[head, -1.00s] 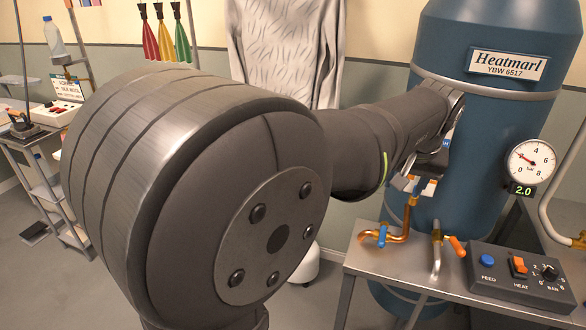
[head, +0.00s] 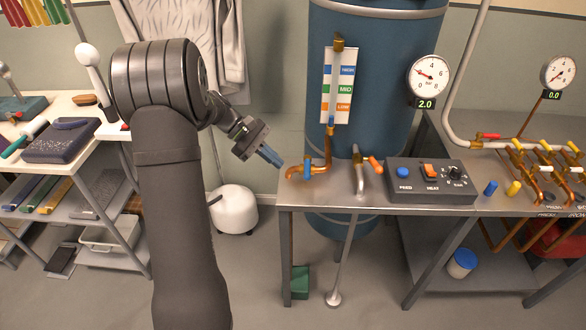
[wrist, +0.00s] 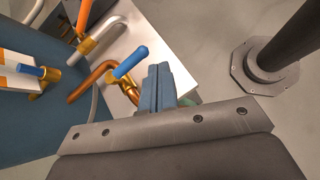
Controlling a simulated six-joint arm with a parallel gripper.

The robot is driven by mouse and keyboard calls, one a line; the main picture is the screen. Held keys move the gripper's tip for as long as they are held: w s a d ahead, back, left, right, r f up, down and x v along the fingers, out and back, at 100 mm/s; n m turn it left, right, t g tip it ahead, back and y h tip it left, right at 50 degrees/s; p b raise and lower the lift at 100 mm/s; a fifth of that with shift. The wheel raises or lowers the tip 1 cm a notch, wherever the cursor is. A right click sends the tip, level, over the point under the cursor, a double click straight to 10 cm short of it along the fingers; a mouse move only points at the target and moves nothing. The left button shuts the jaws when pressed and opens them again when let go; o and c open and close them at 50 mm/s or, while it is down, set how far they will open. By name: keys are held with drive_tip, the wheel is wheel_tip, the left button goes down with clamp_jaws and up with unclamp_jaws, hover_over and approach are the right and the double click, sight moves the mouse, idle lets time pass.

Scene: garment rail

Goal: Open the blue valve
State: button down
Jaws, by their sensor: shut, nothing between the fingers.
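The blue valve has a short blue handle (head: 320,172) on a bent copper pipe (head: 297,172) at the left end of the metal bench, in front of the blue tank. The handle also shows in the wrist view (wrist: 131,62), just left of my fingertips, on a brass fitting. My gripper (head: 279,163) has blue fingers and points down and right in the head view, just left of the copper pipe, apart from the handle. In the wrist view its fingers (wrist: 157,76) are together with nothing between them.
An orange-handled tap (head: 374,165) stands right of the blue handle, then a control box (head: 431,180). A level gauge (head: 336,88) rises above the copper pipe. A pressure gauge (head: 429,77) reads 2.0. More copper pipes with coloured handles fill the bench's right end. A grey garment hangs behind my arm.

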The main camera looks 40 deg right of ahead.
sight(307, 169)
drive_tip(key=w+a+f+n+g+h, duration=0.2)
drive_tip(key=w+a+f+n+h, duration=0.1)
drive_tip(key=w, duration=0.5)
drive_tip(key=a+n+h, duration=0.1)
drive_tip(key=n+h, duration=0.1)
drive_tip(key=h, duration=0.1)
drive_tip(key=shift+f+n, duration=0.25)
drive_tip(key=shift+n, duration=0.05)
drive_tip(key=x, duration=1.4)
drive_tip(key=shift+w+d+r, duration=0.15)
